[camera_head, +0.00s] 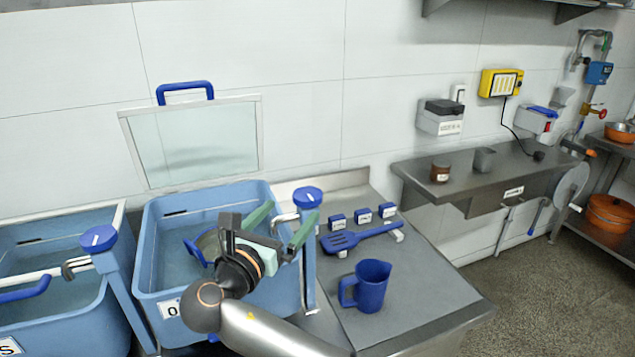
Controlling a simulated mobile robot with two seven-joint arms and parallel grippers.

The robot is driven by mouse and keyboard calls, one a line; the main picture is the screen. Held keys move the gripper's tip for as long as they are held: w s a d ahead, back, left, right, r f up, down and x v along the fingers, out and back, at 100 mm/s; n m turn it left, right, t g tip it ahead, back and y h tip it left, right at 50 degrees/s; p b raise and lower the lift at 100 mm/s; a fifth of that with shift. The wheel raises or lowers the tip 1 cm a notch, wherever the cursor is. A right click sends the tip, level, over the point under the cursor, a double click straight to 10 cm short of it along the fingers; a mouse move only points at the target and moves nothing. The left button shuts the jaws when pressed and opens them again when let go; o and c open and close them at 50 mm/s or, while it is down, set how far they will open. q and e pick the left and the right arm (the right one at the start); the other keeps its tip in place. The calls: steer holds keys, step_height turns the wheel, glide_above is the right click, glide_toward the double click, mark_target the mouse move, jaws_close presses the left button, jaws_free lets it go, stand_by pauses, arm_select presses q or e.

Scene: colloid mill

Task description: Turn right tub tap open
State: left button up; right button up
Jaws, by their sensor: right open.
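The right tub (160,240) is a light-blue basin of water. Its tap has a round blue knob (308,197) on a blue post at the tub's right edge, with a short metal spout (284,217) toward the tub. My right gripper (282,224) reaches in from below over the tub's right side. Its two green fingers are apart, and the knob shows just beyond them to the upper right. The spout shows between the fingers; I cannot tell whether they touch it. My gripper and wrist hide part of the tub. My left gripper is not in view.
A raised glass lid (195,145) with a blue handle stands behind the tub. Another tub's blue tap (98,238) is at left. A blue spatula (362,236), a blue jug (367,287) and several small blue-and-white blocks are on the steel counter (430,290) at right.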

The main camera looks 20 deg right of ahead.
steer(key=p+x, duration=0.1)
steer(key=x, duration=1)
steer(key=shift+w+d, duration=0.2)
steer(key=shift+d, duration=0.05)
steer(key=c, duration=1.3)
